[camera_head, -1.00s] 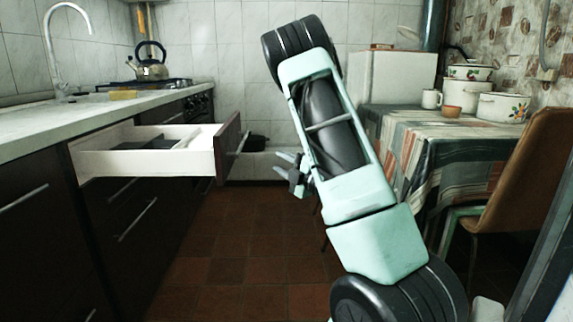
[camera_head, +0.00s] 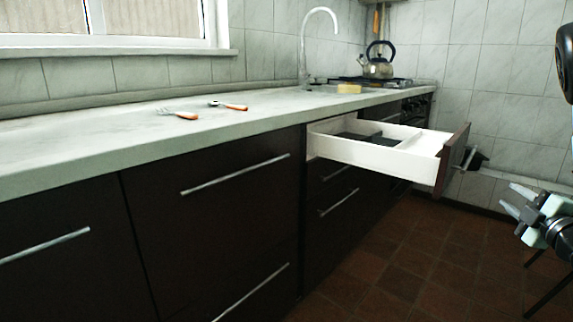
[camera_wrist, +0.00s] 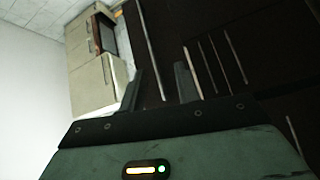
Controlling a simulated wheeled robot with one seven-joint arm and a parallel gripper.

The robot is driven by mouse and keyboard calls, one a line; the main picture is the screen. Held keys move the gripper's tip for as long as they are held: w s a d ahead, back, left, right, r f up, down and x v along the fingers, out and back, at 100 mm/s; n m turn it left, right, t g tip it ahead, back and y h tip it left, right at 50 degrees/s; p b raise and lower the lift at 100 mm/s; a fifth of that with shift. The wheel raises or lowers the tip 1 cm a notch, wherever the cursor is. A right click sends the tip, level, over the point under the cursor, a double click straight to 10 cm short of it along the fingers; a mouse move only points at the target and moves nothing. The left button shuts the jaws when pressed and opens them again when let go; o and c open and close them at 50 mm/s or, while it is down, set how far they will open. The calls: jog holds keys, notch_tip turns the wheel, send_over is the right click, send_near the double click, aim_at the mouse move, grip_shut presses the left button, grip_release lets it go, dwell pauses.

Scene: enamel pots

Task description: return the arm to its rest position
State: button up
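My gripper (camera_head: 508,197) shows at the right edge of the head view, above the tiled floor and to the right of the open drawer. Its two fingers are apart, with nothing between them. In the wrist view my gripper (camera_wrist: 157,72) also shows both fingers apart and empty, with dark fronts behind.
An open white drawer (camera_head: 376,157) with a dark front juts from the cabinets. Two orange-handled utensils (camera_head: 184,115) (camera_head: 234,106) lie on the counter (camera_head: 110,142). A kettle (camera_head: 378,66) stands on the stove beyond the sink. Red-brown floor (camera_head: 400,270) is clear before the drawer.

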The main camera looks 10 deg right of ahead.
jog(key=a+f+m+g+y, duration=0.1)
jog(key=a+f+m+g, duration=0.4)
jog(key=a, duration=0.5)
jog(key=a+f+m+g+y, duration=0.1)
jog(key=a+f+m+g, duration=0.1)
jog(key=a+m+g, duration=0.6)
jog(key=s+a+r+n+g+y, duration=0.1)
jog(key=s+a+n+g, duration=0.25)
jog(key=s+a, duration=0.95)
jog(key=s+a+r+n+g+y, duration=0.15)
jog(key=s+a+n, duration=0.25)
jog(key=s+a, duration=0.95)
jog(key=w+a+r+p, duration=0.1)
jog(key=w+r+p, duration=0.1)
jog(key=r+p, duration=1.5)
jog(key=w+a+r+p, duration=0.2)
jog(key=r+p, duration=1.6)
jog(key=p, duration=0.1)
jog(key=shift+w+r+h, duration=0.15)
jog(key=shift+r+h, duration=0.2)
